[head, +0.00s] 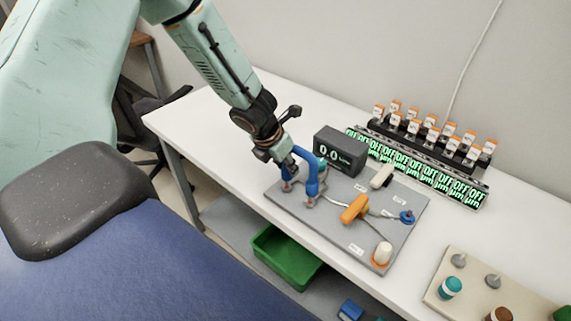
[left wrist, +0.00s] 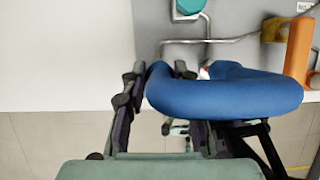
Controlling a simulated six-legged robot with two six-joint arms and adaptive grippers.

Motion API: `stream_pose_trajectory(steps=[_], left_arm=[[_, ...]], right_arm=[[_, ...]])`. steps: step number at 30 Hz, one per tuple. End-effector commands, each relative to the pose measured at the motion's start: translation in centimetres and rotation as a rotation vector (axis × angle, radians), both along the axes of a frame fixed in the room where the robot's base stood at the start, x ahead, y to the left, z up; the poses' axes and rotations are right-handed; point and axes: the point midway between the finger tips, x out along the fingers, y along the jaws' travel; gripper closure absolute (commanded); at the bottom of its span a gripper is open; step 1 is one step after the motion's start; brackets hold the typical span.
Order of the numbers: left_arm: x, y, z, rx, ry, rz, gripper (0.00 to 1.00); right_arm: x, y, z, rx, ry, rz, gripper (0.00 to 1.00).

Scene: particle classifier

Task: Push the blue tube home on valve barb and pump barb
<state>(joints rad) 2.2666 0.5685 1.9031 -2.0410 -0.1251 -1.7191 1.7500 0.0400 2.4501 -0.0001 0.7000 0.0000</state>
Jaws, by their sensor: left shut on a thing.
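The blue tube (head: 311,178) is a thick bent hose over the left part of a grey board (head: 340,240). My left gripper (head: 285,172) is shut on the tube's left part, above the board. In the left wrist view the tube (left wrist: 225,97) bends away to the right, with one end between the fingers (left wrist: 158,85). Two small fittings, likely the barbs, show below the tube legs in the head view, one at the left (head: 286,186) and one at the right (head: 310,201). I cannot tell how far the tube ends sit on them. The right gripper is out of view.
A dark display box (head: 339,151) reading 0.0 stands close behind the tube. An orange handle (head: 355,209), white knobs (head: 382,176) and a blue piece (head: 407,217) are on the board. Labelled bottles (head: 430,130) stand behind; a green bin (head: 285,257) sits below the table.

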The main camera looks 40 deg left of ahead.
Motion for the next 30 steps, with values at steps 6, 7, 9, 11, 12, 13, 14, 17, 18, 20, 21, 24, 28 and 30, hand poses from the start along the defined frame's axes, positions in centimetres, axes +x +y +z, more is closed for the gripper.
stream_pose_trajectory(steps=[6,7,9,11,12,13,14,17,18,20,21,24,28,30], left_arm=[[0.0,0.0,0.0,0.000,0.000,0.000,1.00],[0.0,0.0,0.0,0.000,0.000,0.000,1.00],[0.0,0.0,0.0,0.000,-0.001,0.000,1.00],[0.0,0.0,-0.1,0.000,-0.001,0.000,1.00],[0.0,0.0,-0.2,0.000,-0.001,0.000,1.00],[0.0,0.0,-0.2,0.000,-0.001,0.000,1.00],[0.0,0.0,-0.3,0.000,-0.001,0.000,1.00],[0.0,0.0,-0.5,0.000,-0.001,0.000,1.00],[0.0,0.0,-0.6,0.000,0.000,0.000,1.00],[0.0,0.0,-0.7,0.000,-0.001,0.000,1.00],[0.0,0.0,-0.8,0.000,-0.001,0.000,1.00],[0.0,0.0,-1.0,0.000,-0.001,0.000,1.00],[0.0,0.0,-1.3,0.000,-0.001,0.000,1.00],[0.0,0.0,-1.5,0.000,-0.001,0.000,1.00]], right_arm=[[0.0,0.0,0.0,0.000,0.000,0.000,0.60],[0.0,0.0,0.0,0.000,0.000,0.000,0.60],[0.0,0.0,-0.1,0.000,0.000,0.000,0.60],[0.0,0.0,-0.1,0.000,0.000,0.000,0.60],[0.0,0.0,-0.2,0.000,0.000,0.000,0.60],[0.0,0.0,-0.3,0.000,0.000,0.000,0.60],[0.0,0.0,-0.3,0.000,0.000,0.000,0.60],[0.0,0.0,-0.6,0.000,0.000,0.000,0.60],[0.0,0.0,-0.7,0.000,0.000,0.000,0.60],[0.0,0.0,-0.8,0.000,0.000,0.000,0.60],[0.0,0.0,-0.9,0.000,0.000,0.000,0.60],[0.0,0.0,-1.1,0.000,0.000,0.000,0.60],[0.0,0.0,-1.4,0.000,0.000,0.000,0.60],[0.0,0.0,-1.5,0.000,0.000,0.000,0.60]])
